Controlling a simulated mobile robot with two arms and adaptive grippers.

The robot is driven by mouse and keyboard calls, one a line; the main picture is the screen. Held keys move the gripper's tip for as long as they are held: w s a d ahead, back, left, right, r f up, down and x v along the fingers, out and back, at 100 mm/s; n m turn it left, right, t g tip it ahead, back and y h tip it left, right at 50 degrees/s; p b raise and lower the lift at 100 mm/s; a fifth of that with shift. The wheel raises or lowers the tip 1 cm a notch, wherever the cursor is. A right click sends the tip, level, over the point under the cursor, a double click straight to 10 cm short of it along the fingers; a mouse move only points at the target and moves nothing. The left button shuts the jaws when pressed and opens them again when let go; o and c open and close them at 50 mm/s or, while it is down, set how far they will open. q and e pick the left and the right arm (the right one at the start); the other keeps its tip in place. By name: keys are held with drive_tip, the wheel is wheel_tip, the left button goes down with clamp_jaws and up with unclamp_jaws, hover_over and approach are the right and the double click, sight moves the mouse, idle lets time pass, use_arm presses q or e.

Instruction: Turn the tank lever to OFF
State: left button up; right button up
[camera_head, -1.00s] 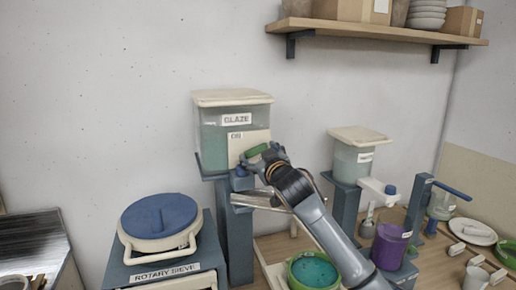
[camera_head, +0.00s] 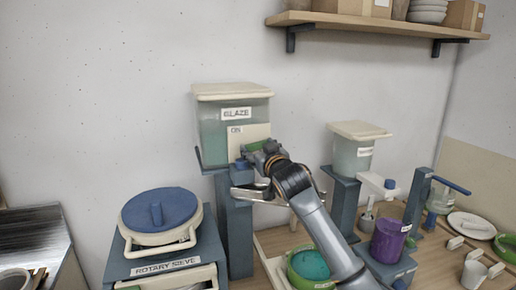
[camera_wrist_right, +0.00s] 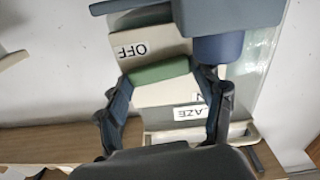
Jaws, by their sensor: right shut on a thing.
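The glaze tank (camera_head: 209,135) is a clear box with a cream lid, a GLAZE label and greenish contents, standing on a blue-grey stand. A cream plate (camera_head: 262,131) on its front reads ON. The green lever (camera_head: 254,146) is in front of that plate, partly hidden by my right gripper (camera_head: 262,158). In the wrist view the green lever (camera_wrist_right: 160,72) sits between the two dark fingers of my right gripper (camera_wrist_right: 168,84), which is shut on it. The OFF label (camera_wrist_right: 130,50) shows beside the lever; ON is partly covered. My left gripper is out of view.
A rotary sieve (camera_head: 160,243) stands at front left. A green bowl (camera_head: 291,272) lies below my right arm. A smaller tank (camera_head: 352,155), a purple container (camera_head: 388,240) and a blue bar (camera_head: 452,187) stand at right. A shelf (camera_head: 380,29) is above.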

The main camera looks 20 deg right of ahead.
drive_tip(key=shift+f+m, duration=0.2)
drive_tip(key=shift+m, duration=0.7)
drive_tip(key=o, duration=0.9)
drive_tip(key=shift+s, duration=0.1)
drive_tip(key=s, duration=1.1)
drive_tip(key=shift+s+d, duration=0.25)
drive_tip(key=shift+s, duration=0.15)
